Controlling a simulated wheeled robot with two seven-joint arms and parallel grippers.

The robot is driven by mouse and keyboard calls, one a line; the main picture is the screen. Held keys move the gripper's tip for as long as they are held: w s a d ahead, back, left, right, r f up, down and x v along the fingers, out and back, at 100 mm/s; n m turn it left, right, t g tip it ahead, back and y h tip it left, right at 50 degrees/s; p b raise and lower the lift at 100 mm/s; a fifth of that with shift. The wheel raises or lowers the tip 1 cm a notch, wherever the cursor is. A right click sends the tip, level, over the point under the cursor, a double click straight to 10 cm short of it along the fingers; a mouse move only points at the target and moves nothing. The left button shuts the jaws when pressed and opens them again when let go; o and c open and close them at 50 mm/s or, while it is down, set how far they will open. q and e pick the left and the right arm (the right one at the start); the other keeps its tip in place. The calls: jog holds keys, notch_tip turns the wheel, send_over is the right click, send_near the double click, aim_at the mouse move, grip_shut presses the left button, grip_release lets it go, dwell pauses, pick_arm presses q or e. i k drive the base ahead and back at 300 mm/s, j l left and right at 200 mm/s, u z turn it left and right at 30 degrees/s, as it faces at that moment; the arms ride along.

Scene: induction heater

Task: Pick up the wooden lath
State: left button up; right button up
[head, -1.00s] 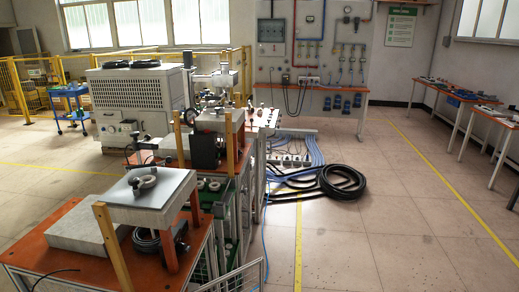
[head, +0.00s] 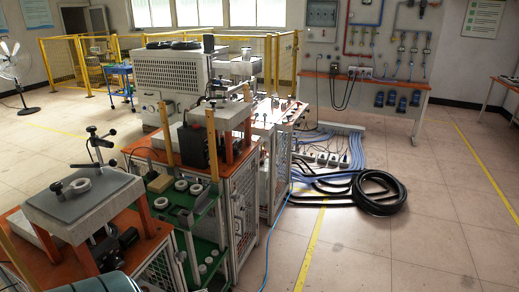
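Several narrow, light-brown wooden laths stand upright in the head view, and I cannot tell which one the task means. One lath (head: 166,122) and another lath (head: 212,147) rise at the front of the middle workbench. A shorter-looking lath (head: 247,93) stands behind them. Another lath (head: 15,262) is at the lower left, beside the near table, partly cut off by the picture edge. Neither of my grippers shows in this view.
A near orange table (head: 150,246) carries a grey plate (head: 85,200) with a clamp. A green shelf rack (head: 206,235) holds white rings. Behind stands a large white machine (head: 170,78). A coiled black hose (head: 379,192) lies right. The floor (head: 400,255) at front right is clear.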

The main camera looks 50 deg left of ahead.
aim_at(209, 112)
jog(key=i+u, duration=0.1)
jog(key=i, duration=0.35)
jog(key=i+l+u, duration=0.1)
jog(key=i, duration=0.4)
jog(key=i+u, duration=0.3)
jog(key=u, duration=0.15)
jog(key=i+u, duration=0.35)
jog(key=u, duration=0.15)
jog(key=i+l+u, duration=0.2)
jog(key=u, duration=0.25)
jog(key=i+u, duration=0.25)
jog(key=u, duration=0.15)
jog(key=i+u, duration=0.4)
jog(key=i+l+u, duration=0.15)
jog(key=u, duration=0.25)
jog(key=i+l+u, duration=0.2)
jog(key=u, duration=0.2)
